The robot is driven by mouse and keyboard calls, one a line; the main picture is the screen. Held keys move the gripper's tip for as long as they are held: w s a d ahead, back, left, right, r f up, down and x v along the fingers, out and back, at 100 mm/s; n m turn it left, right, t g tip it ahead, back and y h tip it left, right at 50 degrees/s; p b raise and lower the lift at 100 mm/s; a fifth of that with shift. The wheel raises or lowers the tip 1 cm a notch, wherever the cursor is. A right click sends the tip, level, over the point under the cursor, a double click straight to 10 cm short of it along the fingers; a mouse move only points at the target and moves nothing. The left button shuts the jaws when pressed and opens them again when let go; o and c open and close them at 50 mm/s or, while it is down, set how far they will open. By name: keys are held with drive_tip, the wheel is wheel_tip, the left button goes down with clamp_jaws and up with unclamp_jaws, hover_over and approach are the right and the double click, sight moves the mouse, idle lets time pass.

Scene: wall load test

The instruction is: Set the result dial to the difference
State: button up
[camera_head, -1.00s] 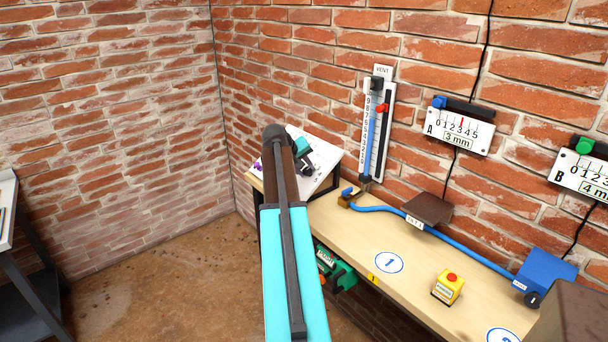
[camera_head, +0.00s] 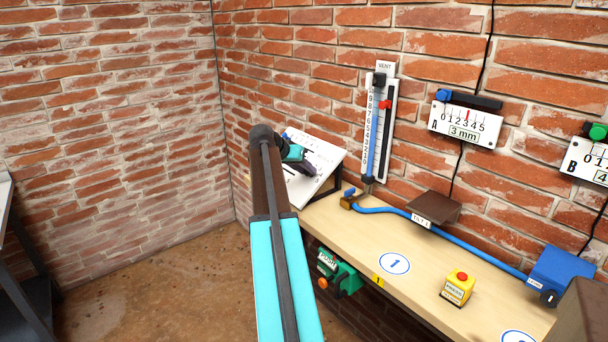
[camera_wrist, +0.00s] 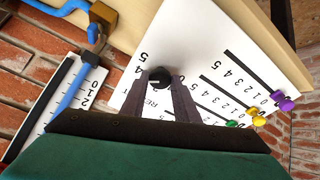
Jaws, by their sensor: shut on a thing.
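The result dial (camera_wrist: 160,74) is a black round knob on a white board (camera_wrist: 212,48) in the wrist view. My gripper (camera_wrist: 160,84) is shut on this knob, one dark finger on each side. Part of the word RESULT and a few digits show around the knob; its pointer setting cannot be read. In the head view the tilted white board (camera_head: 328,160) is at the left end of the bench, and my gripper (camera_head: 303,168) is over it, partly behind my arm. Gauge A (camera_head: 466,127) on the wall reads 3 mm. Gauge B (camera_head: 588,160) is cut off at the right edge.
Purple (camera_wrist: 286,104), yellow (camera_wrist: 259,121) and green (camera_wrist: 232,124) sliders sit on the board's scales. A vent column (camera_head: 377,125) with a red marker stands behind. A blue hose (camera_head: 455,236) and yellow button box (camera_head: 458,287) are on the bench (camera_head: 345,229).

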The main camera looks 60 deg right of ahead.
drive_tip(key=shift+w+a+f+m, duration=0.1)
drive_tip(key=shift+w+m, duration=0.05)
drive_tip(key=shift+m, duration=0.35)
drive_tip(key=o, duration=1.1)
drive_tip(key=shift+c, duration=0.2)
drive_tip(key=b+v, duration=0.1)
drive_tip(key=v, duration=1.2)
drive_tip(key=shift+a+r, duration=0.2)
drive_tip(key=shift+r, duration=0.1)
drive_tip(key=shift+w, duration=0.15)
